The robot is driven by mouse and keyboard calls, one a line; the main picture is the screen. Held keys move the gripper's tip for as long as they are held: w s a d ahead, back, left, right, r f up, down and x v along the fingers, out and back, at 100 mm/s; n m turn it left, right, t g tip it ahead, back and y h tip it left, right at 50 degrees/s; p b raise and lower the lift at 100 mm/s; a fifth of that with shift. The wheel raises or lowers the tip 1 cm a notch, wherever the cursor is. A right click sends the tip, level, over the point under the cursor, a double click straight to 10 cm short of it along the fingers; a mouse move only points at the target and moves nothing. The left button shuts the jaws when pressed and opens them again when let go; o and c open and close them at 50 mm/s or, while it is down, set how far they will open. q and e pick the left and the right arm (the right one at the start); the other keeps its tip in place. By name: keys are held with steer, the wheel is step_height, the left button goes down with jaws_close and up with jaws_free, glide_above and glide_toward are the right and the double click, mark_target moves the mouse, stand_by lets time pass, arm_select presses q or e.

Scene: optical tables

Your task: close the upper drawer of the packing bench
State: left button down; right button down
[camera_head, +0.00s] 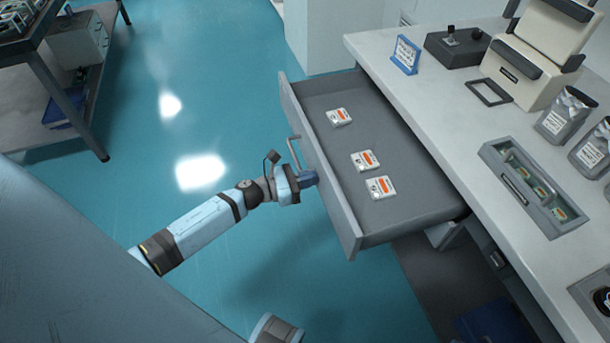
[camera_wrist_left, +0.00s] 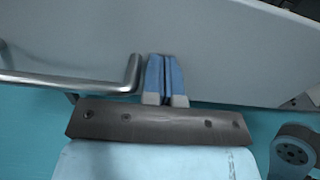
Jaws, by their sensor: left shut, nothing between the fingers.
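The upper drawer (camera_head: 400,207) of the packing bench (camera_head: 392,62) stands pulled far out to the left. Its grey front panel (camera_head: 335,190) carries a bar handle (camera_head: 294,150). My left gripper (camera_head: 311,178) is shut and empty at the outer face of that panel, beside the handle. In the left wrist view the closed blue fingertips (camera_wrist_left: 164,62) are up against the panel (camera_wrist_left: 225,45), just right of the handle's end (camera_wrist_left: 134,72). I cannot tell whether they touch it. My right gripper is not in view.
Several small white and orange packets (camera_head: 365,161) lie in the drawer. The bench top holds a small blue sign (camera_head: 405,55), a grey tray (camera_head: 530,190) and silver pouches (camera_head: 565,113). Open teal floor (camera_head: 150,130) lies left of the drawer. A shelf rack (camera_head: 62,80) stands at upper left.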

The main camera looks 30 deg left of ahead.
mark_target(406, 163)
arm_select(q)
steer(key=shift+w+d, duration=0.1)
